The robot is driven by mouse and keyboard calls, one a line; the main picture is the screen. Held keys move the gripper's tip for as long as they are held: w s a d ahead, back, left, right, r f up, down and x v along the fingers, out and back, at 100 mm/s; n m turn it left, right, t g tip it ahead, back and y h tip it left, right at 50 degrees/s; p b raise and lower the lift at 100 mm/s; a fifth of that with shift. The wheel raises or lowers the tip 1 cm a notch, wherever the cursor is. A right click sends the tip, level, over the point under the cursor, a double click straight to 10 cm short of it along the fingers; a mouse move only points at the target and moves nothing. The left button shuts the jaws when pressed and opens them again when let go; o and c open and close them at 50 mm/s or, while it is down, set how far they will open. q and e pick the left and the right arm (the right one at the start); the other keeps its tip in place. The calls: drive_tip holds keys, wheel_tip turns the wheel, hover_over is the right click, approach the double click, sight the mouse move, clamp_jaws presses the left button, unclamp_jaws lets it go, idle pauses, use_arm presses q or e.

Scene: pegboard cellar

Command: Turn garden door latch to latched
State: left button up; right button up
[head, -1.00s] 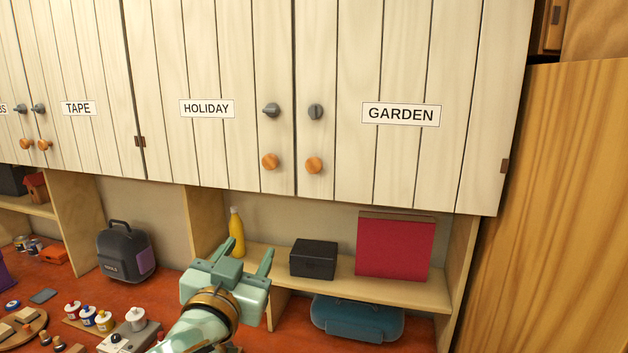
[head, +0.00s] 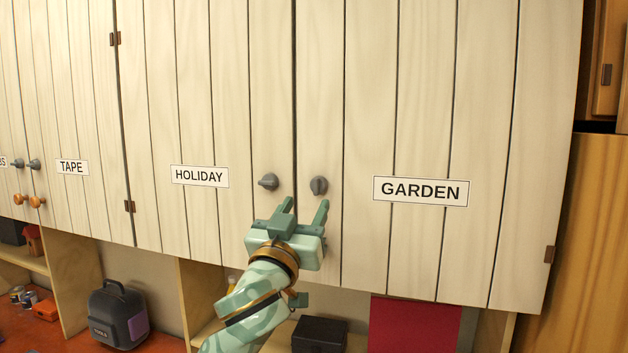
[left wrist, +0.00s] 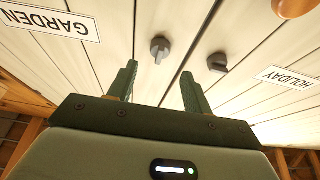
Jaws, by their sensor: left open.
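The garden door latch (head: 318,185) is a small grey turn-knob on the pale plank garden door, left of the GARDEN label (head: 421,191). Its ridge stands roughly upright in the head view. It also shows in the left wrist view (left wrist: 160,48), ahead of the fingers. My left gripper (head: 306,208) is open and empty, just below the latch in the head view, with its fingers pointing up toward the doors. The left wrist view shows both fingers (left wrist: 158,74) apart, with nothing between them. No contact with the latch is visible. My right gripper is not in view.
A similar grey latch (head: 268,181) sits on the neighbouring HOLIDAY door, close by on the left, its ridge lying more sideways. A wooden knob (left wrist: 292,8) shows in the left wrist view. Below the doors are shelves with a black box (head: 319,335) and a red panel (head: 412,325).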

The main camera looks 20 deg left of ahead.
sight(315, 186)
use_arm(q)
drive_tip(key=x, duration=0.2)
drive_tip(key=p+x, duration=0.1)
drive_tip(key=x, duration=0.1)
drive_tip(key=shift+w+r, duration=0.2)
drive_tip(key=shift+r, duration=0.2)
drive_tip(key=shift+w+r+p, duration=0.15)
drive_tip(key=shift+w+p, duration=0.05)
drive_tip(key=shift+p, duration=0.1)
drive_tip(key=shift+w, duration=0.4)
drive_tip(key=shift+s, duration=0.1)
drive_tip(key=c, duration=1)
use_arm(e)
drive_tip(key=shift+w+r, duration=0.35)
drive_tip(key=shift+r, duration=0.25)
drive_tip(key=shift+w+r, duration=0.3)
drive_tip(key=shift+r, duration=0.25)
